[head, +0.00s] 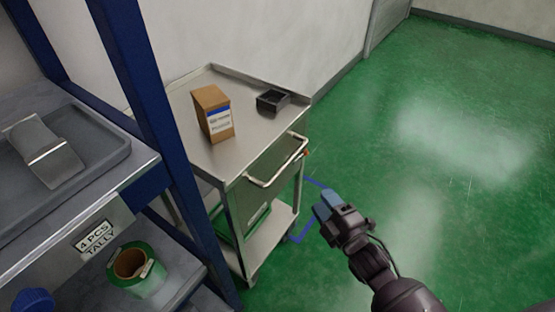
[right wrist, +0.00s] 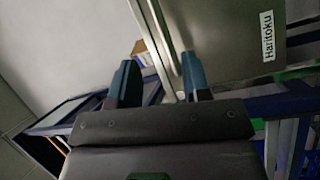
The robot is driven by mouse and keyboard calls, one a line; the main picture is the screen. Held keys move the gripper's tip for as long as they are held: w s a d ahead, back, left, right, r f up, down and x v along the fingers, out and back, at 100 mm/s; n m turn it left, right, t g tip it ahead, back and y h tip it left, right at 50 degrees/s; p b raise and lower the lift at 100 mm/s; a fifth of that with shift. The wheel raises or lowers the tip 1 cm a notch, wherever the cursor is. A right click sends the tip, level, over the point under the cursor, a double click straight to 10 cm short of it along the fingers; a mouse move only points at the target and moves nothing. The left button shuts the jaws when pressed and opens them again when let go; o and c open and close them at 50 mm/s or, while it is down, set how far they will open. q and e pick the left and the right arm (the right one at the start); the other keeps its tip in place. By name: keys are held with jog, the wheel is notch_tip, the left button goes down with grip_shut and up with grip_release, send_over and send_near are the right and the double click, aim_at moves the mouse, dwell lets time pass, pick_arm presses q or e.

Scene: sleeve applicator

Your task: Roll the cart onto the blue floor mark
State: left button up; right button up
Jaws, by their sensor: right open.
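The metal cart (head: 257,128) stands beside the shelving rack, with a drawer and a bar handle (head: 275,172) on its near right side. Blue floor mark lines (head: 304,233) show on the green floor by the cart's right side; the cart and my gripper hide the rest. My right gripper (head: 324,207) is open and empty, right of and apart from the handle in the head view. In the right wrist view, the handle (right wrist: 163,42) appears between the open fingers (right wrist: 160,82), with the labelled drawer front (right wrist: 225,45) behind. My left gripper is not in view.
A brown box (head: 212,115) and a small black tray (head: 272,100) sit on the cart top. The blue-framed rack (head: 140,75) at left holds a grey tray and a green tape roll (head: 137,270). The floor at right is clear.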

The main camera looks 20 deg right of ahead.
aim_at(289, 160)
jog(key=w+a+n, duration=0.1)
jog(key=w, duration=0.3)
jog(key=w+a+r+n+y+b, duration=0.1)
jog(key=w+a, duration=0.1)
jog(key=w, duration=0.3)
jog(key=w+a+r+n+b, duration=0.1)
jog(key=w, duration=0.4)
jog(key=shift+a+t+y, duration=0.2)
jog(key=shift+t+y, duration=0.1)
jog(key=shift+t, duration=0.1)
grip_shut()
